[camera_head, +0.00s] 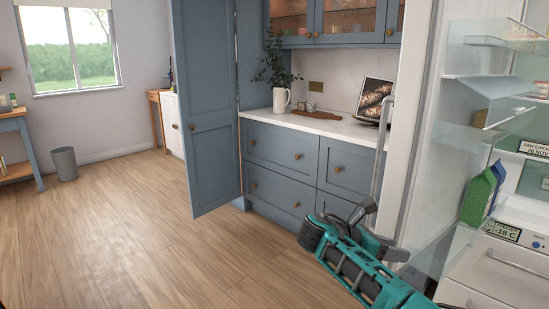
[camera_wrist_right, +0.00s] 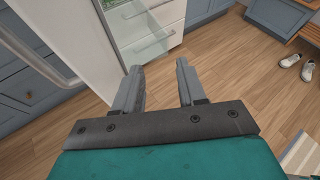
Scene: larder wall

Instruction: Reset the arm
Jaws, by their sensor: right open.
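My right gripper (camera_wrist_right: 158,68) is open and empty in the right wrist view, its two grey fingers apart above the wood floor. In the head view my teal right arm reaches in from the lower right, and its gripper (camera_head: 366,212) is close in front of the lower end of the grey fridge door handle (camera_head: 383,150). I cannot tell from this view whether they touch. The white fridge door (camera_head: 412,130) stands open. My left gripper is in neither view.
The open fridge has glass shelves and a green carton (camera_head: 479,196). Blue drawers (camera_head: 281,160) and a tall blue door (camera_head: 212,110) standing open are to the left. A grey bin (camera_head: 65,164) is by the far wall. White shoes (camera_wrist_right: 291,58) lie on the floor. The left floor is clear.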

